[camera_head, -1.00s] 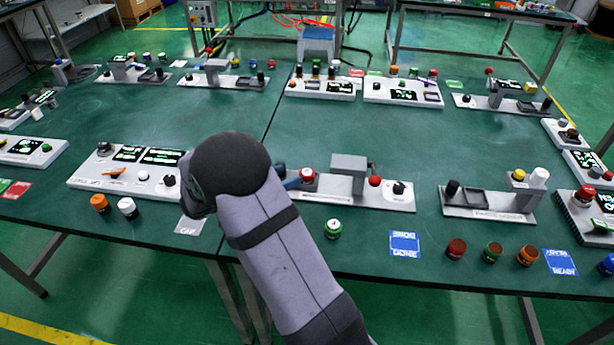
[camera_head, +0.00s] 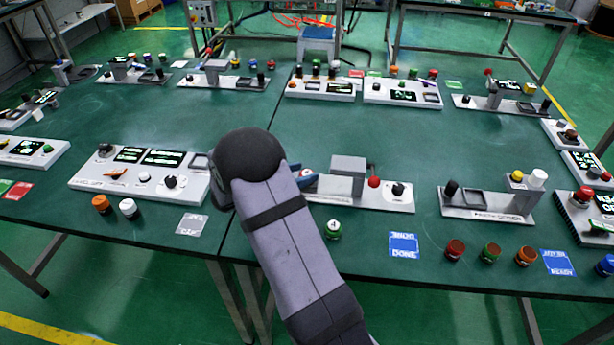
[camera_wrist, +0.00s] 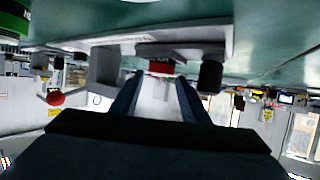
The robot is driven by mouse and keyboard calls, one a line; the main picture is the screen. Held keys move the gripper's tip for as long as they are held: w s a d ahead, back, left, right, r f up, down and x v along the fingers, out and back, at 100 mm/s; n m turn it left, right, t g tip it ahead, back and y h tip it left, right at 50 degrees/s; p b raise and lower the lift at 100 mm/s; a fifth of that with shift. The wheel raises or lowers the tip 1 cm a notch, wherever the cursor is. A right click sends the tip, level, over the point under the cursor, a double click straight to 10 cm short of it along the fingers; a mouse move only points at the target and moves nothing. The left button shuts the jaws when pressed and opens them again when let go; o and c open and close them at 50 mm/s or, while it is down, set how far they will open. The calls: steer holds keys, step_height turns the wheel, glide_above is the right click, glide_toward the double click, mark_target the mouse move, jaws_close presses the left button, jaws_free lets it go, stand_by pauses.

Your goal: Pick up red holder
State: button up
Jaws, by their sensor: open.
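The red holder (camera_head: 306,173) is a short round red piece with a pale top. It stands at the left end of a white station (camera_head: 340,194) at the front middle of the table, partly hidden by my arm. In the wrist view, the red holder (camera_wrist: 161,68) shows just beyond and between the two dark fingertips of my gripper (camera_wrist: 160,80). The fingers are apart; whether they touch the holder cannot be told. In the head view, only a small blue part of my gripper (camera_head: 297,180) shows beside the holder.
The same station carries a grey block (camera_head: 348,168), a red ball knob (camera_head: 374,183) and a black knob (camera_head: 398,189). A panel station (camera_head: 140,176) lies to the left. A green button (camera_head: 333,229) stands in front. The table's middle is clear.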

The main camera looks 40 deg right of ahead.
steer(key=shift+w+d+f, duration=0.1)
steer(key=shift+d, duration=0.15)
steer(key=shift+c, duration=0.4)
steer(key=c, duration=0.9)
step_height(320, 180, up, 10)
steer(key=shift+r, duration=0.1)
